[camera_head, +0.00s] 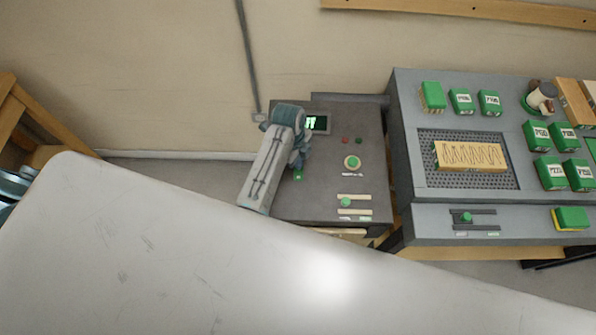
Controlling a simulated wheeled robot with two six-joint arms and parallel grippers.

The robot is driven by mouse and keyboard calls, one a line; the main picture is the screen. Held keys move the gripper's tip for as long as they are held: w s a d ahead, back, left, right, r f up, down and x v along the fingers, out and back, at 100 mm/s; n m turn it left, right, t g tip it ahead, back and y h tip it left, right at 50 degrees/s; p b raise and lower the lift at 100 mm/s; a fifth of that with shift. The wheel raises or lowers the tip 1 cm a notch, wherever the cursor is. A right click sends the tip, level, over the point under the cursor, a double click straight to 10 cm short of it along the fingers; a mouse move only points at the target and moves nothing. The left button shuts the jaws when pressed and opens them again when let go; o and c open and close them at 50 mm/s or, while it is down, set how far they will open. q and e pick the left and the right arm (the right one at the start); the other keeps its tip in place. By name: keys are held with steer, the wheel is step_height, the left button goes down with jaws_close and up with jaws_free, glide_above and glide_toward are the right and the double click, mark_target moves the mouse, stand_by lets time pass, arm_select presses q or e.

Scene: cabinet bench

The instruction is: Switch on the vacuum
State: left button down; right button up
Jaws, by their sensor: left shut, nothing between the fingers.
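A dark grey control panel (323,187) carries a small screen with green marks (317,123). It also has a round green knob on a pale ring (352,162), a green slider knob (346,202) between pale strips, and a small green part (299,174). Which control belongs to the vacuum cannot be read. My left gripper (301,160) is over the panel's left side, near the small green part and below the screen. It is shut and empty, its fingertips partly hidden by my arm. Whether it touches the panel is unclear. My right gripper is not in view.
The right bench has a perforated plate (428,168) under a wooden board (470,156). Several green boxes (550,171) and a mug (543,97) stand around it. Its front ledge has a green slider (467,217). A wooden frame (22,125) stands at far left.

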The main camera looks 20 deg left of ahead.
arm_select(q)
steer(key=shift+f, duration=0.35)
steer(key=shift+f+b, duration=0.35)
steer(key=shift+f, duration=0.15)
stand_by(0.3)
steer(key=shift+r+p, duration=0.85)
steer(key=shift+r, duration=2.7)
